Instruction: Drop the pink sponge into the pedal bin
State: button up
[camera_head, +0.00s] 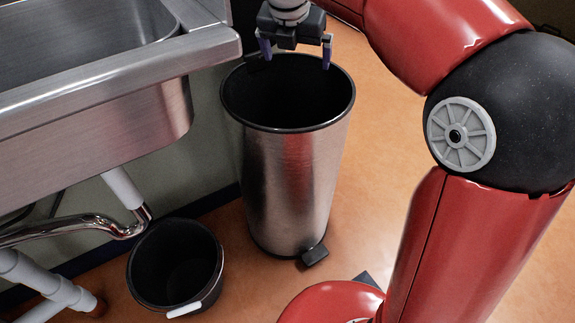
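The pedal bin (290,180) is a tall brushed-steel cylinder with a black rim, standing upright on the floor. Its top is open and its inside is dark. A black pedal (315,255) sticks out at its base. My gripper (295,53) is above the far part of the bin's opening, pointing down. Its two fingers are spread wide apart, with nothing seen between them. The pink sponge is not visible in this view; the bin's dark inside shows no detail.
A steel sink unit (100,90) stands at the left, its edge close to the bin. A black bucket (176,264) with a pale handle sits on the floor below it, near pipes (75,231). Orange floor (385,130) is clear right of the bin.

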jog(key=p+v, duration=0.2)
jog(key=v, duration=0.5)
jog(key=shift+r, duration=0.35)
jog(key=shift+s, duration=0.15)
